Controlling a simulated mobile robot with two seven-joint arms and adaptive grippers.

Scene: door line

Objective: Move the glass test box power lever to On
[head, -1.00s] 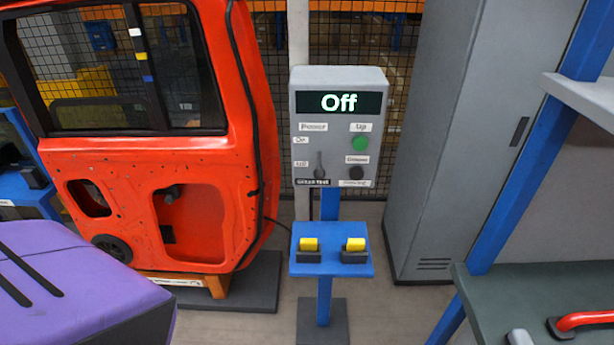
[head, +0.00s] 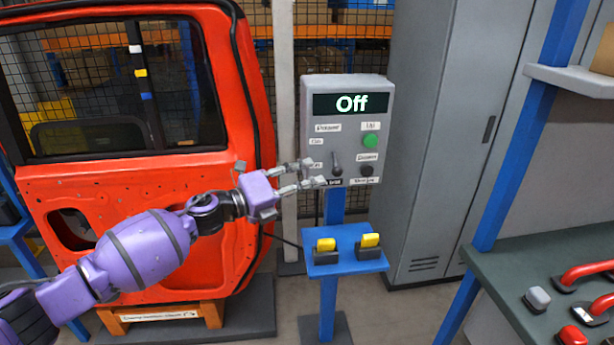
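The glass test box (head: 346,92) is a grey panel on a blue post, and its screen reads "Off". Its small dark power lever (head: 337,164) is at the lower left of the panel front, beside the On and Off labels. My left gripper (head: 314,173) reaches in from the left, with its fingers apart and nothing between them. Its fingertips are just left of the lever and in front of the panel's lower left edge; I cannot tell whether they touch it. The lower labels are partly hidden by the fingers. My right gripper is not in view.
A green button (head: 370,141) and a black button (head: 367,171) are right of the lever. A blue shelf (head: 346,262) with two yellow-topped blocks is below. An orange car door (head: 180,182) stands left, behind my arm. A grey cabinet (head: 440,150) stands right.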

